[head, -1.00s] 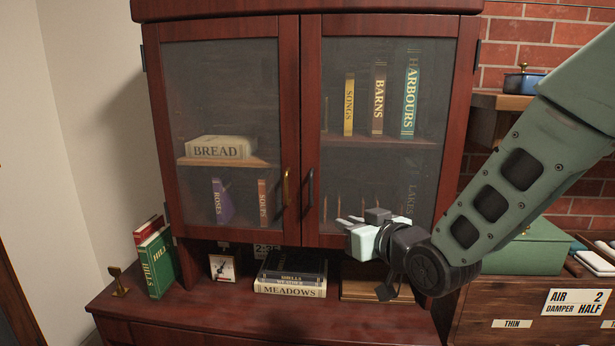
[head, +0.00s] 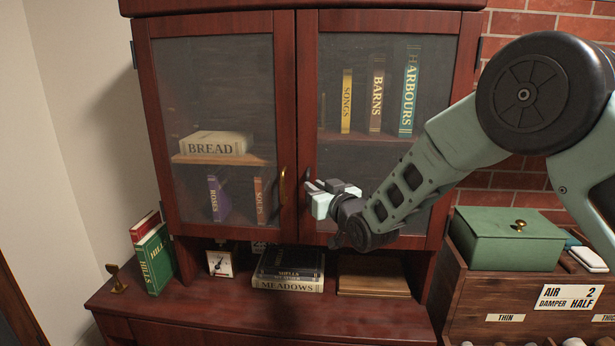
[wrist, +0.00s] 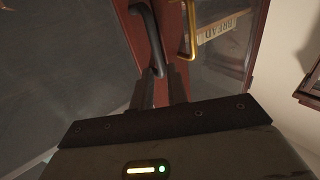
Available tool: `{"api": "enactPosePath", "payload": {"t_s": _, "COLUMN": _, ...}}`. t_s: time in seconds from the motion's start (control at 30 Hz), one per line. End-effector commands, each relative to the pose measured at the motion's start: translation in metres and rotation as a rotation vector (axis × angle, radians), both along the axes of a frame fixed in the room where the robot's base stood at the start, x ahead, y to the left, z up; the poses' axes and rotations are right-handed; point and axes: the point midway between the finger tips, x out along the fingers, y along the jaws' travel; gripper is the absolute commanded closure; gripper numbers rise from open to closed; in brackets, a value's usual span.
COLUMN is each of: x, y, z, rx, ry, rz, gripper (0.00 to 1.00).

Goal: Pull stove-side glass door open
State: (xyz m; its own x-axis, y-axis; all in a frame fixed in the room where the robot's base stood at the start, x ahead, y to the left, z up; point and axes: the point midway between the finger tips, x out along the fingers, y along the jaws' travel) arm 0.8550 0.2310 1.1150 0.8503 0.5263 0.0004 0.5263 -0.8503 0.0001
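The right glass door (head: 395,185), on the brick-wall side, has a dark red frame and looks closed. Its dark bar handle (wrist: 150,35) shows in the wrist view, near the door's inner edge. My gripper (head: 316,186) is at this handle in the head view and hides most of it. In the wrist view my gripper's two dark fingers (wrist: 169,78) are close together, with the handle's lower end at their tips. I cannot tell whether they are clamped on it.
The left glass door (head: 215,130) is closed, with a brass handle (head: 282,187) close beside my gripper. Books stand behind both panes. Stacked books (head: 288,284) lie on the counter (head: 250,318) below. A green box (head: 507,238) sits at right, under my arm.

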Motion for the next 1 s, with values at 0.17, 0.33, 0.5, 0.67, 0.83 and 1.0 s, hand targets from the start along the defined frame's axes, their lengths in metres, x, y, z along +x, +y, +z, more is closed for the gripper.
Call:
{"api": "enactPosePath", "payload": {"t_s": 0.17, "x": 0.023, "y": 0.015, "z": 0.001, "rx": 0.0, "ry": 0.0, "rz": 0.0, "gripper": 0.84}}
{"api": "enactPosePath", "payload": {"t_s": 0.33, "x": 0.036, "y": 0.023, "z": 0.001, "rx": 0.001, "ry": 0.001, "rz": 0.001, "gripper": 0.84}}
{"api": "enactPosePath", "payload": {"t_s": 0.5, "x": 0.039, "y": 0.025, "z": 0.0, "rx": 0.0, "ry": 0.0, "rz": 0.001, "gripper": 0.84}}
{"api": "enactPosePath", "payload": {"t_s": 0.67, "x": 0.039, "y": 0.025, "z": 0.0, "rx": -0.001, "ry": 0.001, "rz": 0.001, "gripper": 0.84}}
{"api": "enactPosePath", "payload": {"t_s": 0.83, "x": 0.039, "y": 0.025, "z": 0.0, "rx": -0.001, "ry": 0.001, "rz": 0.001, "gripper": 1.0}}
{"api": "enactPosePath", "payload": {"t_s": 1.0, "x": 0.038, "y": 0.025, "z": 0.0, "rx": -0.001, "ry": 0.001, "rz": 0.003, "gripper": 1.0}}
